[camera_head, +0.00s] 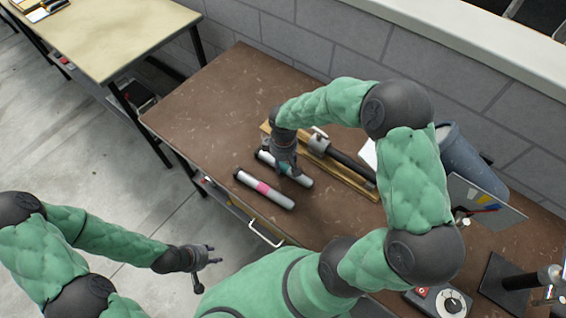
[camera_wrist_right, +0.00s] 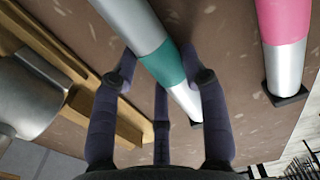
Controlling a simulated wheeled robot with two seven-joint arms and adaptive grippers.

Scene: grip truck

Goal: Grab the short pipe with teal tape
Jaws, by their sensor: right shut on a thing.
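The short pipe with teal tape (camera_wrist_right: 166,65) is silver and lies across the fingers of my right gripper (camera_wrist_right: 160,90) in the wrist view. The fingers sit around it at the teal band. In the head view this pipe (camera_head: 301,180) lies on the brown table, partly hidden by my right gripper (camera_head: 286,168). A similar pipe with pink tape (camera_head: 263,189) lies apart in front of it, and it also shows at the upper right of the wrist view (camera_wrist_right: 284,30). My left gripper (camera_head: 214,256) hangs off the table's near side, its fingers apart and empty.
Behind the teal pipe lie a wooden board (camera_head: 352,181) and a dark-handled tool with a metal head (camera_head: 319,144). A blue-grey bin (camera_head: 461,158) and a control box (camera_head: 440,300) stand at the right. The brown table's (camera_head: 205,108) left part is clear.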

